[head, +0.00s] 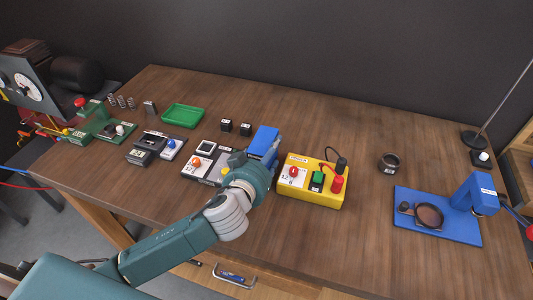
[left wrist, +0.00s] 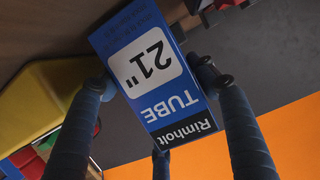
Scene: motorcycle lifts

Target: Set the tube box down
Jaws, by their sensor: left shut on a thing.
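The tube box (head: 264,141) is a small blue box over the middle of the table in the head view. In the left wrist view the tube box (left wrist: 150,75) shows its blue and white label, upside down, reading "Rimholt TUBE 21"". My left gripper (head: 252,158) is shut on it, with the dark fingers around its sides in the left wrist view (left wrist: 155,88). The hand hides part of the box in the head view. I cannot tell whether its underside touches the table. My right gripper is not in view.
A yellow switch box (head: 313,184) is just right of the held box, and a grey control unit (head: 203,160) is left of it. A green tray (head: 182,116) lies farther back. A blue stand (head: 437,224) is at the right. Wood behind the yellow box is clear.

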